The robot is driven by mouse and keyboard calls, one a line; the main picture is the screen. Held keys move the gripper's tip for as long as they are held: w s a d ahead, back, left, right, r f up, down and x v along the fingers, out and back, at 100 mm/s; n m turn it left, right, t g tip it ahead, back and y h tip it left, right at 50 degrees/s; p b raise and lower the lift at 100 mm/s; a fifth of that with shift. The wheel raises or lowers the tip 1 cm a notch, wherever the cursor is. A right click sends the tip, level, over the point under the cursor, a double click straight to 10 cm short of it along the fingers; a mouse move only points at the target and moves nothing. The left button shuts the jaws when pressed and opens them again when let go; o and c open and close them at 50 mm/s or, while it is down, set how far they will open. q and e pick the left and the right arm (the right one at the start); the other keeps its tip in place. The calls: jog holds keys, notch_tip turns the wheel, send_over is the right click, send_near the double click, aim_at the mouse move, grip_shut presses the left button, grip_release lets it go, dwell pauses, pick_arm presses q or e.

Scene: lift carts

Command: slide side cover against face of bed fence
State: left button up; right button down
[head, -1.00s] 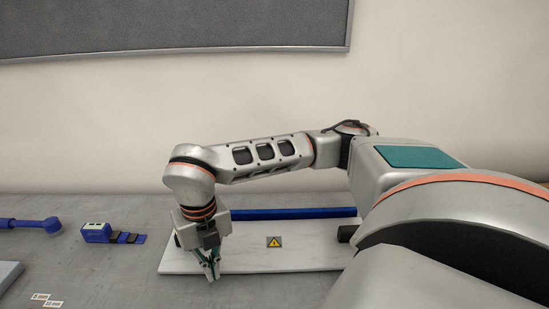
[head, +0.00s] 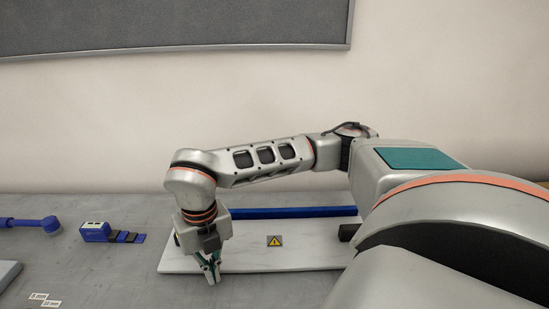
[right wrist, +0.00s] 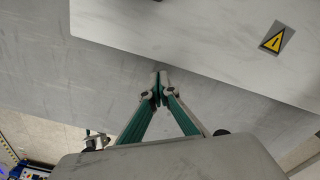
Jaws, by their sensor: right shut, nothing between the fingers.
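The side cover is a pale, marbled flat panel (head: 300,258) with a yellow warning label, lying on the grey table. The bed fence looks to be the long blue bar (head: 290,212) behind the panel's far edge. The arm partly hides both, and I cannot tell how wide the gap between them is. My right gripper (head: 213,281) points down, shut and empty, at the panel's near edge left of the label. In the right wrist view its fingertips (right wrist: 160,80) are just outside the edge of the panel (right wrist: 190,35); contact is unclear. My left gripper is not in view.
A dark block (head: 347,232) sits at the panel's right end. To the left lie a blue device with dark pieces (head: 96,232) and a blue-handled tool (head: 50,225). Small white labels (head: 45,299) lie at the front left.

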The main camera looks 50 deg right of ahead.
jog(key=shift+f+b, duration=0.45)
jog(key=shift+f, duration=0.6)
jog(key=shift+w+d+r, duration=0.1)
jog(key=shift+w+d, duration=0.5)
jog(key=shift+d, duration=0.05)
dwell(0.8)
jog(key=shift+s+a, duration=0.15)
jog(key=shift+a, duration=0.05)
jog(key=shift+s+a+p, duration=0.3)
jog(key=shift+s+a, duration=0.2)
jog(key=shift+a, duration=0.05)
dwell(0.3)
jog(key=shift+r+p, duration=2)
jog(key=shift+r, duration=1)
jog(key=shift+s+f, duration=0.1)
jog(key=shift+s, duration=0.05)
